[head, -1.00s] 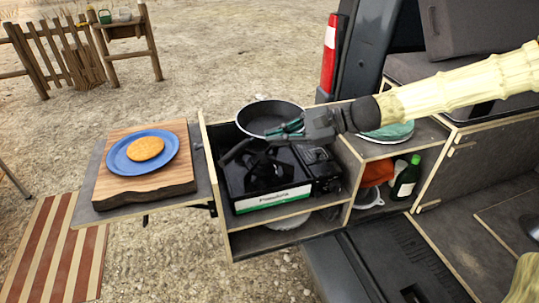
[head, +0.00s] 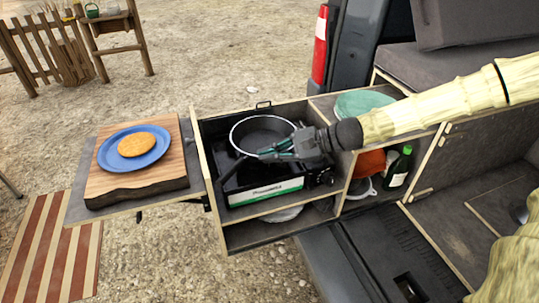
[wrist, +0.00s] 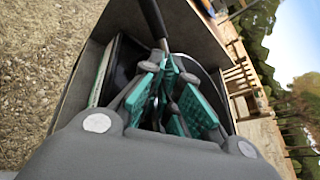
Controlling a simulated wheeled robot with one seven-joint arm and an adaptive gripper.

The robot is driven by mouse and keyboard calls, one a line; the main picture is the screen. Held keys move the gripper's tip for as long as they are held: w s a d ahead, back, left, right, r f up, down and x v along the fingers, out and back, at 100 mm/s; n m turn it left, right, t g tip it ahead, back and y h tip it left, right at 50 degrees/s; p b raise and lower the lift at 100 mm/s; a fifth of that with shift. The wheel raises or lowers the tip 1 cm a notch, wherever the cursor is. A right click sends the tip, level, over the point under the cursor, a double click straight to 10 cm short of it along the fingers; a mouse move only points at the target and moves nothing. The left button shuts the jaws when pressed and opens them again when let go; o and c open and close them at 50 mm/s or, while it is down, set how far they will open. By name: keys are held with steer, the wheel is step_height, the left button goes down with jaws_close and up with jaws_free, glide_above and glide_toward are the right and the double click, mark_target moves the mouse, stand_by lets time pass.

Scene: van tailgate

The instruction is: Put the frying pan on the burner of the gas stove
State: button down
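The dark frying pan (head: 262,128) is over the burner area of the black gas stove (head: 262,192) in the head view. The pan looks level, and its handle (head: 232,168) points to the front left. The burner is hidden under the pan; I cannot tell whether the pan touches it or hangs just above.
The stove sits in a pull-out drawer with raised wooden walls (head: 204,165). To the left, a cutting board (head: 180,170) bears a blue plate (head: 108,160) with a round flat food. A shelf with green plates (head: 362,103) and a bottle (head: 397,172) stand to the right.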

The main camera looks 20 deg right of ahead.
steer(key=c, duration=1.6)
jaws_free()
steer(key=shift+c, duration=0.2)
steer(key=v, duration=1.2)
steer(key=shift+f, duration=0.1)
